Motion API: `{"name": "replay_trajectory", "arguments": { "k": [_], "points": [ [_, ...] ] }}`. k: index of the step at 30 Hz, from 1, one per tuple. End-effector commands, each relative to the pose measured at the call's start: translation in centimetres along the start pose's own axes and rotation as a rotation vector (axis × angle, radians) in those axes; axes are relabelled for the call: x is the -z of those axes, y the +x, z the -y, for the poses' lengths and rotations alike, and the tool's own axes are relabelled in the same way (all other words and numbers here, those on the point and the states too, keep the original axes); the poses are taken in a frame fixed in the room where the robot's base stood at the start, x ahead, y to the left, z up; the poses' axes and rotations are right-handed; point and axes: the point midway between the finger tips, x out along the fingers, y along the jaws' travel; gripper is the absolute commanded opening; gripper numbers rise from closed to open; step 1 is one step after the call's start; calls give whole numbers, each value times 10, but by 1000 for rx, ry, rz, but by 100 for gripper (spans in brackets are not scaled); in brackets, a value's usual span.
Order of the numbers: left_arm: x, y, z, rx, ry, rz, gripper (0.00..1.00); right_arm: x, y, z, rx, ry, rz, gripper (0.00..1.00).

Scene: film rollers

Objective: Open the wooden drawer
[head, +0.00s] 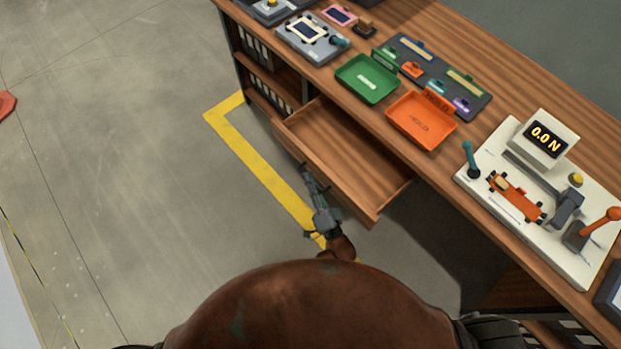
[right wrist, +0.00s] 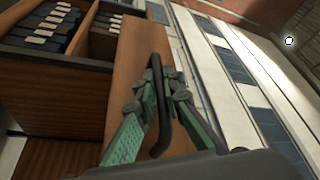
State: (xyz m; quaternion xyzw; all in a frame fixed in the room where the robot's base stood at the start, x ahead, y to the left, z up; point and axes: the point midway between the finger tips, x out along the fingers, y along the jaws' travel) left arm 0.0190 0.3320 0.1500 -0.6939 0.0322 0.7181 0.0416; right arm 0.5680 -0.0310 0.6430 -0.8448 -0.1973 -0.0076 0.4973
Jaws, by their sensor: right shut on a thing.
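The wooden drawer (head: 345,160) is pulled out from under the desk top in the head view, and its empty inside shows. Its front panel (right wrist: 130,75) fills the middle of the right wrist view. A dark bar handle (right wrist: 160,100) stands on that panel. My right gripper (head: 312,182) is at the outer face of the drawer front. In the right wrist view its green-grey fingers (right wrist: 160,97) are closed on the handle from both sides. My left gripper is not in view.
The wooden desk (head: 400,28) carries a green tray (head: 367,79), an orange tray (head: 421,121) and a white test stand (head: 500,165). Shelves with binders (head: 268,88) are left of the drawer.

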Motion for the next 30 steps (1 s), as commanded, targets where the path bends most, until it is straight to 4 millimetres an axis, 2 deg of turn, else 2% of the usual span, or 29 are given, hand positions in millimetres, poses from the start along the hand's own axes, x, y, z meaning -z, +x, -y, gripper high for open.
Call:
{"name": "replay_trajectory", "arguments": {
  "k": [4, 14, 17, 30],
  "points": [
    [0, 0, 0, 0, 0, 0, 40, 0, -1, -1, -2, 0, 0, 16],
    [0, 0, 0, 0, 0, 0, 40, 0, -4, -1, -2, 0, 1, 16],
    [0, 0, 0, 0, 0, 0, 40, 0, -17, -2, -4, -1, 1, 16],
    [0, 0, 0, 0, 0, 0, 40, 0, -101, -1, -4, 0, 2, 16]
  ]
}}
